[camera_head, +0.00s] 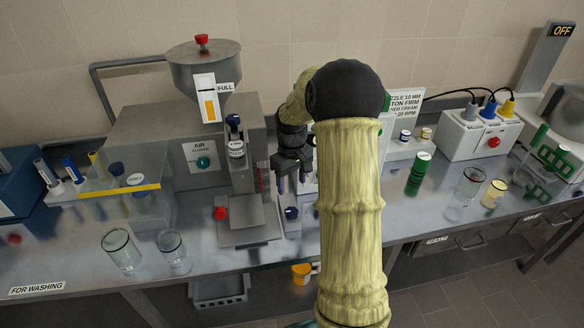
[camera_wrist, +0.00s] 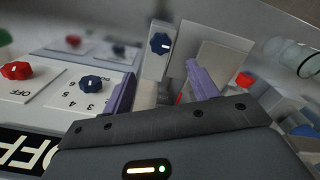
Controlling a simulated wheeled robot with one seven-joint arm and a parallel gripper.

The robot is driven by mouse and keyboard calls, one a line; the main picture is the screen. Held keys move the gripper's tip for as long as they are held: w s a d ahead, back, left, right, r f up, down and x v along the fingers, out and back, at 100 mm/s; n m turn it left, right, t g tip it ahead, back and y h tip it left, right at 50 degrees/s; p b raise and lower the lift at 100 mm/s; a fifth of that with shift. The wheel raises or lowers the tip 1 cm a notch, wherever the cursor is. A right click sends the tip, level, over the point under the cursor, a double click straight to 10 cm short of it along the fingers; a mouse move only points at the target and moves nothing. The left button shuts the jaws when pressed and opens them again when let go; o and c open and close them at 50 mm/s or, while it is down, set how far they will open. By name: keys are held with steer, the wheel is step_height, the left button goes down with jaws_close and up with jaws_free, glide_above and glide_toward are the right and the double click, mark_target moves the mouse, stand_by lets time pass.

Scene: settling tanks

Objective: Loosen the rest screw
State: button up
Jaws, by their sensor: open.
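My gripper (camera_head: 291,183) hangs just right of the grey stand (camera_head: 250,225) in the head view, fingers down. In the wrist view my gripper (camera_wrist: 161,84) is open and empty, its two purple fingers apart. A dark blue knob with a white mark (camera_wrist: 160,43) sits on a narrow grey block, beyond the fingertips and between their lines. It looks like the blue knob (camera_head: 291,212) low at the stand's right side, below my gripper. No label names it, so I cannot confirm that it is the rest screw. I see no contact with it.
A control panel with a red knob (camera_wrist: 15,70) and a numbered blue knob (camera_wrist: 91,84) lies left of the fingers. A red knob (camera_head: 220,213) is on the stand's left. Two glasses (camera_head: 122,250) (camera_head: 173,252) stand near the bench's front edge. My arm hides part of the bench.

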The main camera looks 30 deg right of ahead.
step_height(320, 180, up, 6)
steer(key=shift+f, duration=0.25)
stand_by(0.4)
steer(key=s+a+f+m+t, duration=0.2)
steer(key=s+a+f, duration=0.1)
steer(key=s+a, duration=1.2)
steer(key=s, duration=0.3)
steer(key=shift+s+a+t, duration=0.25)
steer(key=shift+s+t, duration=0.05)
steer(key=shift+s, duration=0.05)
stand_by(0.3)
